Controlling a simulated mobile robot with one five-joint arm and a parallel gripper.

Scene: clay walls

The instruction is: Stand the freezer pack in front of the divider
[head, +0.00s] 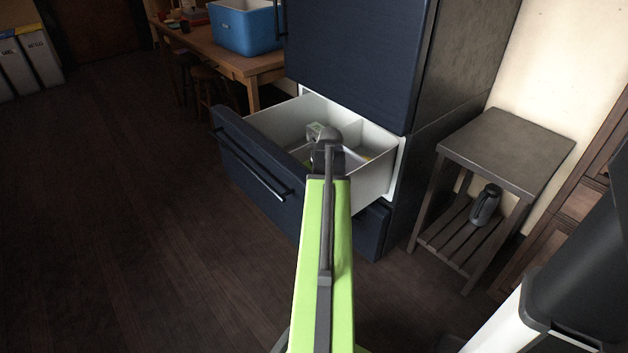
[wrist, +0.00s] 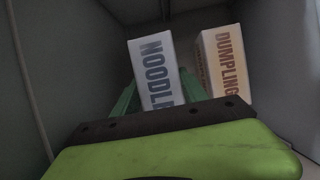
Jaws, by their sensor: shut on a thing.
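My gripper (head: 325,140) reaches down into the open white-lined freezer drawer (head: 275,122). In the wrist view its green fingers (wrist: 160,92) are shut on a white pack (wrist: 154,70) with dark letters reading "NOODL", the rest cut off. The pack is slightly tilted in that picture. A second pack (wrist: 225,62), marked "DUMPLING", stands just right of it, a narrow gap apart. In the head view a pale divider (head: 352,133) shows inside the drawer behind my gripper, partly hidden by my arm. I cannot tell whether the held pack touches the drawer floor.
The drawer's dark blue front (head: 245,160) stands pulled out under the upper fridge door (head: 350,60). A small dark side table (head: 505,150) with a jug (head: 485,205) stands to the right. A blue cooler (head: 242,30) sits on a wooden table behind. The floor at left is clear.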

